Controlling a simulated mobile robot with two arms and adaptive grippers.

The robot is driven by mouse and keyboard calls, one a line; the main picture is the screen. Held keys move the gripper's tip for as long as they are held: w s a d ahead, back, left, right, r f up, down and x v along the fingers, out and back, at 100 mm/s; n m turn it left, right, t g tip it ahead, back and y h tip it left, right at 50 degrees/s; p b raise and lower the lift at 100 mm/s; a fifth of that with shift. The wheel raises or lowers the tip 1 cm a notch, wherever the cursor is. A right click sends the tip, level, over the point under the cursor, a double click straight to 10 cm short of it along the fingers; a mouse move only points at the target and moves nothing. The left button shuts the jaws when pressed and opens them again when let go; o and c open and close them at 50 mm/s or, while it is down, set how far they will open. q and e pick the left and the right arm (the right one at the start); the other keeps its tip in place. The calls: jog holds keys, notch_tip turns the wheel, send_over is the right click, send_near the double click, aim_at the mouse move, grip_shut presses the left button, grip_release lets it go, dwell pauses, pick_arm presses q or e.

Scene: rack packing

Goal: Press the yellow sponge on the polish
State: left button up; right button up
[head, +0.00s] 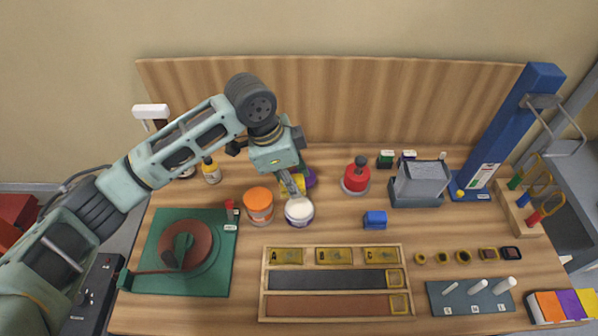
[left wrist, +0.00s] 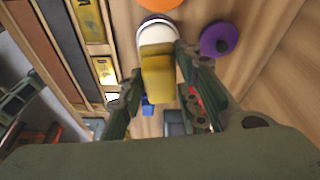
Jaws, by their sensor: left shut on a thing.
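My left gripper (head: 290,180) is shut on the yellow sponge (left wrist: 158,80); the sponge also shows in the head view (head: 299,183), partly hidden by the fingers. The polish is an open round tin (head: 299,211) with a white top and a dark purple side, standing on the bench. The sponge is at the far edge of the tin in the head view; I cannot tell whether it touches the polish. In the left wrist view the tin (left wrist: 158,27) shows just beyond the sponge's end. My right gripper is not in view.
An orange-lidded can (head: 258,205) stands close to the tin's left. A purple round thing (head: 310,178) is behind the sponge. A wooden tray (head: 262,285) with labelled strips lies in front.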

aim_at(303, 208)
pick_arm(q)
jog(key=shift+d+f+m, duration=0.1)
jog(key=shift+d+m, duration=0.6)
jog(key=shift+d, duration=0.1)
jog(key=shift+f, duration=0.15)
jog(key=shift+f+b, duration=0.4)
notch_tip(303, 208, down, 5)
jog(key=b, duration=0.6)
jog(key=shift+f, duration=0.1)
jog(key=shift+f, duration=0.35)
dwell(0.8)
jog(key=shift+f+p, duration=0.15)
jog(key=shift+p, duration=0.15)
dwell(1.2)
